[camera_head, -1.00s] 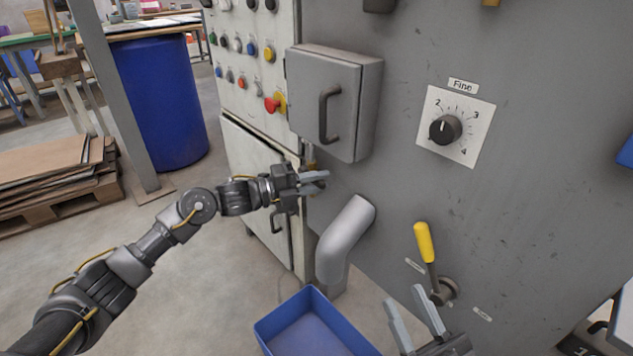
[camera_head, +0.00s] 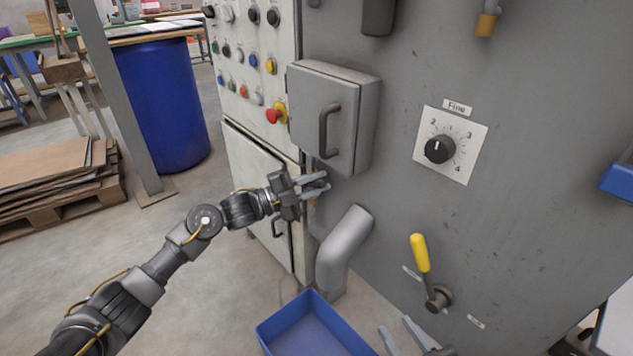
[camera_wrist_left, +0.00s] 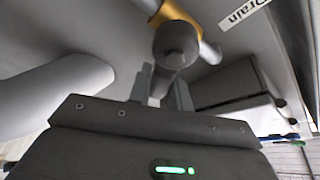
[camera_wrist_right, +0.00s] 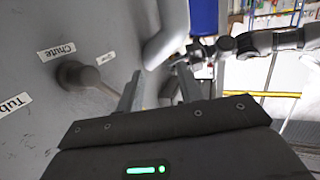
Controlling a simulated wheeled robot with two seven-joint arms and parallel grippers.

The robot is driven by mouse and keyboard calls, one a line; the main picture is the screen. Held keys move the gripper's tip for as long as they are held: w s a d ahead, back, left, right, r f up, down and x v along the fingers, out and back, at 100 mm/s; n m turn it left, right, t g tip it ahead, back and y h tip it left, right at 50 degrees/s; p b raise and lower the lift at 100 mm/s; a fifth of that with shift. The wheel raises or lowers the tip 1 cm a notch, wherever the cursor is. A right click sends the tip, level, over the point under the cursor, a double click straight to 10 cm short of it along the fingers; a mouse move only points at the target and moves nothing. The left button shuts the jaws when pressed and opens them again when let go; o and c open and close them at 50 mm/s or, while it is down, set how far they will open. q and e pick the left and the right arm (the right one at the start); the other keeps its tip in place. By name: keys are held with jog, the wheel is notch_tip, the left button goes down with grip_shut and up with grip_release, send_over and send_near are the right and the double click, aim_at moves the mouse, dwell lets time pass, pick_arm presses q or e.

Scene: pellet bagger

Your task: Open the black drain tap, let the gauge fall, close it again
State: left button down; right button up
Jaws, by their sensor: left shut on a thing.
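In the left wrist view, the drain tap's dark handle (camera_wrist_left: 176,45) has a round end and runs down between my left fingers. Its brass body (camera_wrist_left: 175,14) sits on a pipe near a "Drain" label (camera_wrist_left: 243,12). My left gripper (camera_wrist_left: 163,84) is shut on the handle; it shows in the head view (camera_head: 316,188) below the grey box, where the tap is mostly hidden by the fingers. My right gripper (camera_wrist_right: 160,90) is open and empty, near the panel; its fingertips show at the bottom of the head view (camera_head: 404,338). I see no gauge in these frames.
A grey box with a handle (camera_head: 329,130) juts out just above my left gripper. A grey chute pipe (camera_head: 342,245) is to its right, above a blue bin (camera_head: 312,332). A yellow-handled lever (camera_head: 420,254) and a "Fine" knob (camera_head: 439,150) are on the panel.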

pick_arm(q)
jog(key=shift+w+a+r+n+t+h+p, duration=0.15)
jog(key=shift+r+n+p, duration=0.1)
jog(key=shift+n, duration=0.35)
jog(key=shift+a+r+n+t+h+p, duration=0.1)
jog(key=shift+n+t+h+p, duration=0.1)
jog(key=shift+n, duration=0.4)
pick_arm(e)
jog(key=shift+s+d+f+m+g+h, duration=0.15)
jog(key=shift+d+f+g+h, duration=0.35)
jog(key=shift+f, duration=0.25)
jog(key=shift+s+d+f+m+g+h, duration=0.2)
jog(key=shift+d+f+g+h, duration=0.15)
jog(key=shift+d+f, duration=0.3)
jog(key=shift+s+d+f+m+g+h, duration=0.15)
jog(key=shift+d+f+g+h, duration=0.3)
jog(key=shift+f, duration=0.35)
pick_arm(q)
jog(key=c, duration=1.3)
grip_release()
pick_arm(e)
jog(key=shift+w, duration=0.1)
pick_arm(q)
jog(key=v, duration=1)
jog(key=shift+s+a+p, duration=0.25)
jog(key=shift+a+p, duration=0.05)
pick_arm(e)
jog(key=shift+s+d+f+g+h, duration=0.4)
jog(key=shift+s+d+f+g, duration=0.2)
jog(key=shift+f, duration=0.25)
